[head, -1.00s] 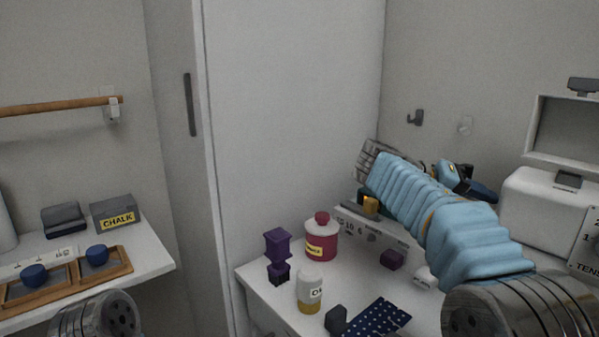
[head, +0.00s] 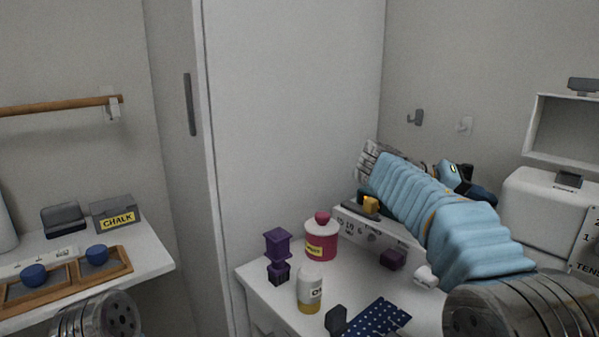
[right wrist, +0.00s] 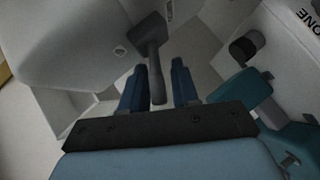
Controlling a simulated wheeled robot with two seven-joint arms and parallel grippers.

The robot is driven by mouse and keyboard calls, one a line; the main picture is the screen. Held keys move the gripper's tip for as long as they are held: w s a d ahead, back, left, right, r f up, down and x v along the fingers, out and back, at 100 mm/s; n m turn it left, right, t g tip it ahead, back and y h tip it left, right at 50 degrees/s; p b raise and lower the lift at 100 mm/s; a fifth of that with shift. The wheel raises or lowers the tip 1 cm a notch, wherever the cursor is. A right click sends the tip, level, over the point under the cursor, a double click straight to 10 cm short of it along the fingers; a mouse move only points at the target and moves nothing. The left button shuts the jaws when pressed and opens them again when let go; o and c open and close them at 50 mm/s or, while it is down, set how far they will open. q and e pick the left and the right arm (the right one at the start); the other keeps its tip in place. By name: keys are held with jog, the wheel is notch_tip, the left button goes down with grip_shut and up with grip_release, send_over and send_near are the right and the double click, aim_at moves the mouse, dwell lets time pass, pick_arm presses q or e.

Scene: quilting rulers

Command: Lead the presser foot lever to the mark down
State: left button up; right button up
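The grey lever (right wrist: 152,52), with a broad flat head and a narrow stem, shows in the right wrist view on the pale machine body (right wrist: 85,45). My right gripper (right wrist: 160,78) has its two blue fingers apart, one on each side of the stem. The stem lies nearer the left finger; I cannot tell whether it touches. In the head view my right gripper (head: 468,180) is by the white machine (head: 545,215), partly hidden by my arm, and the lever cannot be made out. No "down" mark is readable. My left gripper is out of view.
A white table holds a crimson jar (head: 321,243), a purple stacked piece (head: 278,255), a yellow-based bottle (head: 310,290) and a dotted navy cloth (head: 378,318). A left shelf carries a chalk box (head: 115,214) and wooden trays (head: 105,264). A tall cabinet (head: 290,120) stands between.

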jog(key=o, duration=0.3)
jog(key=shift+a, duration=0.1)
jog(key=shift+v, duration=3.45)
